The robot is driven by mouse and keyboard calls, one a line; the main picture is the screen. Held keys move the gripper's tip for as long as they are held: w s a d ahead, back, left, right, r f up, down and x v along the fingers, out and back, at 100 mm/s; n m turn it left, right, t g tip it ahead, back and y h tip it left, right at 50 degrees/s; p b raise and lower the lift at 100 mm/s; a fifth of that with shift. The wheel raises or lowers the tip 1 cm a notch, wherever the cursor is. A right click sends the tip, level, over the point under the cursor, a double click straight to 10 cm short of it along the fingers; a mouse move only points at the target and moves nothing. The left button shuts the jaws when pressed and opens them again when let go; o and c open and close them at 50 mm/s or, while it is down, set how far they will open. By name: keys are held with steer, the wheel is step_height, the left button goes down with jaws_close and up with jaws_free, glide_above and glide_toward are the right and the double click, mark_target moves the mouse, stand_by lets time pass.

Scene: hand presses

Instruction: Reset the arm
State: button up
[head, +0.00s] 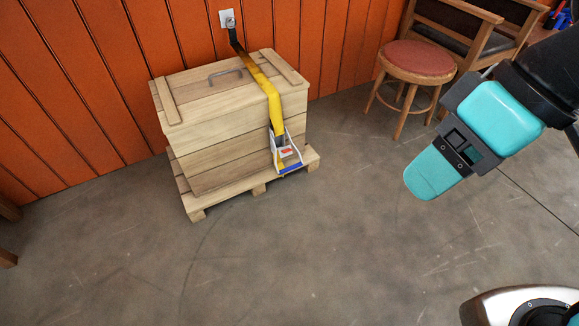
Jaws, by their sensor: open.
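My gripper (436,172) is at the right of the head view, at the end of my teal and black arm (500,110). It hangs above the bare floor, pointing down and left, open and holding nothing that I can see. One finger pad shows clearly; the other is mostly hidden. It is well apart from the wooden crate (215,130) and its ratchet buckle (286,152). The yellow strap (262,85) runs from a wall plate over the crate's lid to that buckle on its front, which has a blue-tipped end.
The crate stands on a wooden pallet (245,186) against an orange panelled wall (80,80). A round stool with a red seat (418,57) and a wooden chair (478,30) stand behind my gripper. The grey floor (300,260) in front is clear.

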stand_by(0.6)
step_height(320, 180, up, 18)
steer(key=p, duration=1.8)
